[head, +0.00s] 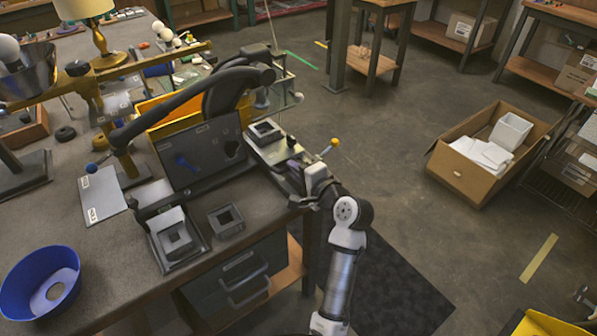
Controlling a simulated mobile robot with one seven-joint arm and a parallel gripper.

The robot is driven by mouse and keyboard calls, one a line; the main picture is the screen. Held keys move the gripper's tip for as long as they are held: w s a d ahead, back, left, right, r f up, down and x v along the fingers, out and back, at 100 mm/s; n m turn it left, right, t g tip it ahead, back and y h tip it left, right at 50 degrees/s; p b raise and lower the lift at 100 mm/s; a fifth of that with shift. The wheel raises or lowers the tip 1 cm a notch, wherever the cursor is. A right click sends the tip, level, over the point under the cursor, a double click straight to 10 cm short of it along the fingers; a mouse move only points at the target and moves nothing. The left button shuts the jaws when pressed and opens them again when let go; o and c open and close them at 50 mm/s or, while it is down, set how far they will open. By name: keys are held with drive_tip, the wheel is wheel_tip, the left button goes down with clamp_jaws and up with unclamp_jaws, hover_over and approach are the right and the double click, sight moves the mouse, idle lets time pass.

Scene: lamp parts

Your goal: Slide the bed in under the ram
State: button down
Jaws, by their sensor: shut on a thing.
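The bed looks to be a pale slide plate (262,152) at the table's right edge, with a grey square-holed block (265,130) on it. Its near end reaches toward my gripper (296,172). My gripper is shut at that end, on what appears to be the bed; the fingers are small and dark, and the exact grip is hard to see. A large black curved arm (195,93), seemingly part of the press, rises behind a dark upright panel (200,150). The ram itself cannot be clearly made out. A yellow-knobbed lever (335,143) sticks out beside my gripper.
A second square-holed block (174,238) sits in a dark stand, beside a loose grey square frame (226,220). A blue bowl (40,284) is at the table's front left. A brass lamp (102,45) stands behind. Open floor lies right, with a cardboard box (470,178).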

drive_tip(key=c, duration=1.7)
unclamp_jaws()
drive_tip(key=shift+w+a, duration=0.15)
drive_tip(key=shift+w, duration=0.05)
drive_tip(key=shift+c, duration=0.2)
drive_tip(key=b+v, duration=0.3)
drive_tip(key=v, duration=1)
drive_tip(key=shift+s+d, duration=0.25)
drive_tip(key=shift+s, duration=0.1)
